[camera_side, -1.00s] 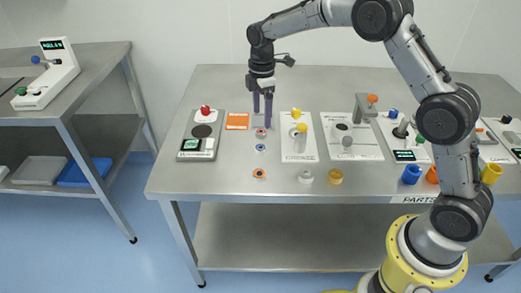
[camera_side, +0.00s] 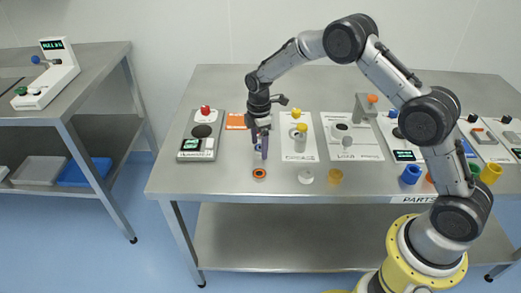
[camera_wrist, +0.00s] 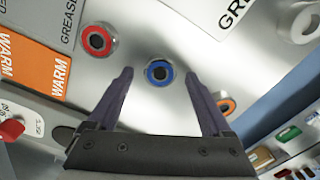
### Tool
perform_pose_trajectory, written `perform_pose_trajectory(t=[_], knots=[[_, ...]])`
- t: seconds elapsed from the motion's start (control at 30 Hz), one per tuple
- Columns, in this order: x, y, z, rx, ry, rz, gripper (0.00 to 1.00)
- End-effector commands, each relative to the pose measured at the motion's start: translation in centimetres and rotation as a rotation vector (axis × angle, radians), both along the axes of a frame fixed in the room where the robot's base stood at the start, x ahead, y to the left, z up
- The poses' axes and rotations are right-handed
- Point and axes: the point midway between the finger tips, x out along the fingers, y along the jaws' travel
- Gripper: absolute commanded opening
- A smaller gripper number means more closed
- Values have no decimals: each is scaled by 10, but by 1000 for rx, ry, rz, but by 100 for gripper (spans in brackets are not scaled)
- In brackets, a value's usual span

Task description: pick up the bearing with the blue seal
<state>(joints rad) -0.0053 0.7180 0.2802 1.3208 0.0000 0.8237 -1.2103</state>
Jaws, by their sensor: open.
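The bearing with the blue seal (camera_wrist: 159,73) lies flat on the metal table, a small ring with a dark centre. In the wrist view it shows between the tips of my gripper (camera_wrist: 160,76), with a gap to each finger. My gripper is open and empty. In the side view my gripper (camera_side: 260,156) points down over the bearing's place and hides most of it. The exact height of the fingertips above the table is hard to tell.
A red-sealed bearing (camera_wrist: 98,40) lies close by on one side, an orange-sealed bearing (camera_side: 259,174) on the other, partly behind the right finger in the wrist view. The table's front-left area is clear.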

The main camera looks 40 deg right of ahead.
Motion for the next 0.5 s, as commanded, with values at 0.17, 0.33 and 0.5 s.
perform_pose_trajectory(t=[0.17,0.33,0.5], knots=[[0,0,-4,0,-2,-1,84],[0,0,-4,0,-1,-1,68],[0,0,-4,0,-1,-1,37]])
